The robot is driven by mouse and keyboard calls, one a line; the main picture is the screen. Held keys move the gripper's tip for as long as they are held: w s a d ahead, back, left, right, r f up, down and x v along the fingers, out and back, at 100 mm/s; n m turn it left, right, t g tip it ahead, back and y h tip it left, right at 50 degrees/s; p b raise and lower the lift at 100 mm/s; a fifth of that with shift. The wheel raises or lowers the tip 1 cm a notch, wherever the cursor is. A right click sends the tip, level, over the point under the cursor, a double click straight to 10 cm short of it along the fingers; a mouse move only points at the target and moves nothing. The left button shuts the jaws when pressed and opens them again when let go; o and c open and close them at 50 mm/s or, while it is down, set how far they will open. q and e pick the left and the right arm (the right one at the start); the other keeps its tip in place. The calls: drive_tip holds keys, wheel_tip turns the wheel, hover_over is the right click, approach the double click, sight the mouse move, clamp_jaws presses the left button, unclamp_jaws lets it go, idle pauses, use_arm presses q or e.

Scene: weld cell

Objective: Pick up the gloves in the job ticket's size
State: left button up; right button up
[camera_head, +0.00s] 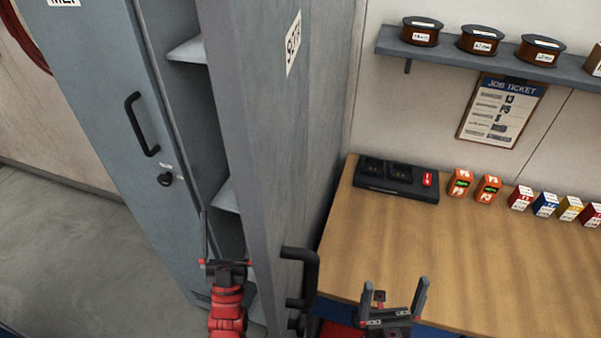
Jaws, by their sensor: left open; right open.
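The job ticket (503,112) hangs on a clipboard on the wall above the bench. Its title is readable, but its smaller lines are too small to make out. I see no gloves in this view. My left gripper (226,250) is open, in front of the lower part of the grey locker's opening, with nothing visible between its fingers. My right gripper (393,300) is open and empty, over the front edge of the wooden bench. Inside the locker, an upper shelf (187,51) and a lower shelf (229,196) show bare edges; deeper parts are hidden.
A grey locker door (105,110) with a black handle stands at left. A labelled grey panel (285,130) with a black handle stands beside the bench (400,250). The bench holds a black charger (395,180), orange packs (460,183) and small coloured boxes (545,204). Spools (421,31) sit above.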

use_arm(q)
drive_tip(key=w+d+f+g+p, duration=0.2)
drive_tip(key=w+g+p, duration=0.2)
drive_tip(key=w+g, duration=0.3)
drive_tip(key=w+d+f+g+p, duration=0.1)
drive_tip(key=w+f+g+p, duration=0.3)
drive_tip(key=w, duration=0.5)
drive_tip(key=s+d+f+m+g+h+p, duration=0.1)
drive_tip(key=s+d+f+g+p, duration=0.1)
drive_tip(key=s+g+p, duration=0.3)
drive_tip(key=s+d+f+m+g+p, duration=0.1)
drive_tip(key=s+d+f+g, duration=0.15)
drive_tip(key=g, duration=0.35)
drive_tip(key=w+d, duration=0.2)
drive_tip(key=w, duration=0.3)
drive_tip(key=w+d, duration=0.2)
drive_tip(key=w, duration=0.3)
drive_tip(key=w+d+r+b, duration=0.1)
drive_tip(key=w, duration=0.4)
drive_tip(key=shift+w+d, duration=0.2)
drive_tip(key=shift+d, duration=0.2)
drive_tip(key=shift+w+d+f, duration=0.1)
drive_tip(key=shift+w+d, duration=0.1)
drive_tip(key=shift+w, duration=0.4)
drive_tip(key=shift+w+d, duration=0.2)
drive_tip(key=shift+w, duration=0.35)
drive_tip(key=shift+w, duration=0.15)
